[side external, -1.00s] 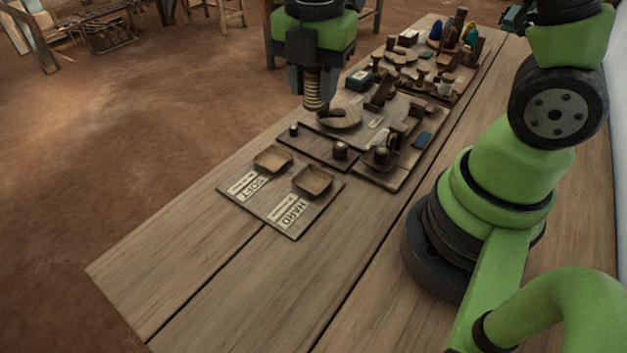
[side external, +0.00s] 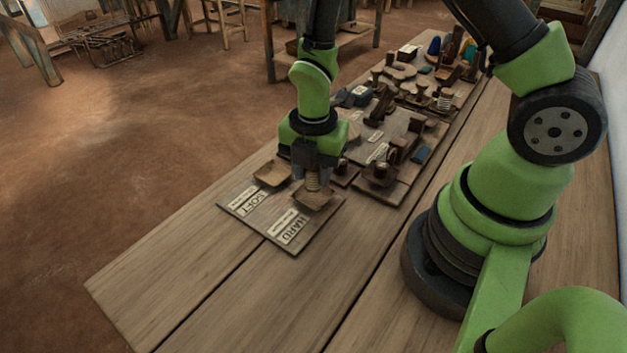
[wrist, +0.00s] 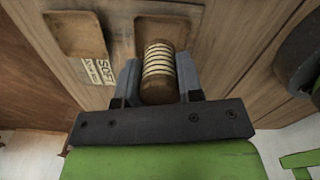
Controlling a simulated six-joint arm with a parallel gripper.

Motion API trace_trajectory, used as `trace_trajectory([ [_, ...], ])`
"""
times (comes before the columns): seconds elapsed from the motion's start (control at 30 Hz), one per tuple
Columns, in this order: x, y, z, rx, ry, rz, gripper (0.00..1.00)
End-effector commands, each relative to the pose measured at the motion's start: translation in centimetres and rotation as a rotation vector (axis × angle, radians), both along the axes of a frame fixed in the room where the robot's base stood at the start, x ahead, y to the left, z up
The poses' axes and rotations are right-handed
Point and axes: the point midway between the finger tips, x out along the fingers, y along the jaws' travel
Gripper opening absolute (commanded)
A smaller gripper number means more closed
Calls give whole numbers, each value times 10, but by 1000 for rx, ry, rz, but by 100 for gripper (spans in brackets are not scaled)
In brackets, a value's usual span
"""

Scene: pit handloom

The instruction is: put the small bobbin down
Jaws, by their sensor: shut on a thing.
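The small bobbin (side external: 312,181) is brown with pale thread wound round it. My gripper (side external: 312,178) is shut on it and holds it upright at the tray marked HARD (side external: 322,203), on the right of the sorting board (side external: 258,221). Whether the bobbin touches the tray floor cannot be told. In the wrist view the bobbin (wrist: 159,72) sits between the two fingers, with part of the HARD tray (wrist: 172,22) beyond it. The tray marked SOFT (side external: 271,175) is empty, to the left; it also shows in the wrist view (wrist: 75,34).
Behind the sorting board are boards with wooden pegs, blocks and a blue piece (side external: 421,155). Further back stand coloured cones (side external: 435,45). The front of the wooden table (side external: 205,295) is clear.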

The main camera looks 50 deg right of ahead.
Motion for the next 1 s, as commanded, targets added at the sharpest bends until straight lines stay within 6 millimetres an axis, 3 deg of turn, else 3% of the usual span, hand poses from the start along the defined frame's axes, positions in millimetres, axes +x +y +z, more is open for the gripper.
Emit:
trace_trajectory([
  [0.2, -1, 0, -27, -1, 3, -1, 12],
  [0.6, 0, 0, -31, 0, 1, 0, 12],
  [0.63, 0, 0, -31, 0, 1, 0, 41],
  [0.7, 0, 0, -31, 0, 0, 0, 57],
  [1.0, 0, 0, -30, 0, 1, 0, 60],
])
